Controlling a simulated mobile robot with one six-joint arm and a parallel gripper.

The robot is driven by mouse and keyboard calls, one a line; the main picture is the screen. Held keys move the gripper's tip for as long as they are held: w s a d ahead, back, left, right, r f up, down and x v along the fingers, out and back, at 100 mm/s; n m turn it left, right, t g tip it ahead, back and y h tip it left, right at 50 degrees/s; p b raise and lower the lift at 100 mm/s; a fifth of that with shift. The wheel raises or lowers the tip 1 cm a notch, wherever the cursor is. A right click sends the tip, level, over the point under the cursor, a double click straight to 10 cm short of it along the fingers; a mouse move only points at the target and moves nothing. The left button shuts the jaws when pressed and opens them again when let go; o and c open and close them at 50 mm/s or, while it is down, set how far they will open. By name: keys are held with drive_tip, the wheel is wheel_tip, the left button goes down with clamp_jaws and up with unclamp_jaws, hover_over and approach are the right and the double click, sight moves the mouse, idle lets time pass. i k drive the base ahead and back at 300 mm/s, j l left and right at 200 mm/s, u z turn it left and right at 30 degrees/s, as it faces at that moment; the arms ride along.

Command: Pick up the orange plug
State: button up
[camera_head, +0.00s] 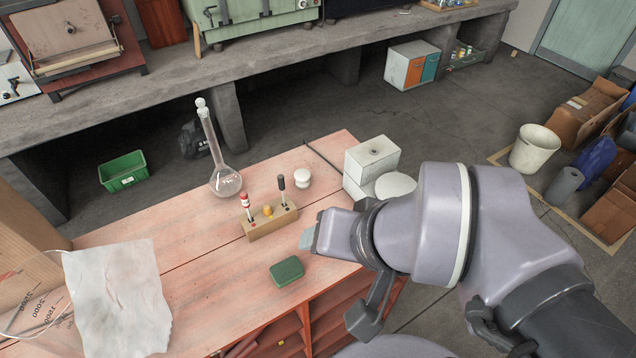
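A small orange plug (267,210) sits in the middle of a wooden block (270,223) on the pinkish bench top. In the same block, a red-and-white topped piece (246,204) stands to its left and a black-handled piece (282,188) to its right. My gripper (308,237) is to the right of the block, apart from the plug. Only a pale fingertip shows at its end; the rest is hidden by my wrist, so its opening cannot be seen.
A tall glass flask (225,180) stands behind the block at left, and a white round knob (302,178) behind it at right. A green box (287,271) lies in front. A white boxy device (372,160) is behind my arm. Crumpled paper (118,300) covers the left bench.

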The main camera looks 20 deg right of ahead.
sight(268, 209)
drive_tip(key=i+l+u, duration=0.1)
drive_tip(key=l+u, duration=0.5)
drive_tip(key=u, duration=0.15)
drive_tip(key=i+l+u, duration=0.1)
drive_tip(key=l+u, duration=0.3)
drive_tip(key=j, duration=0.1)
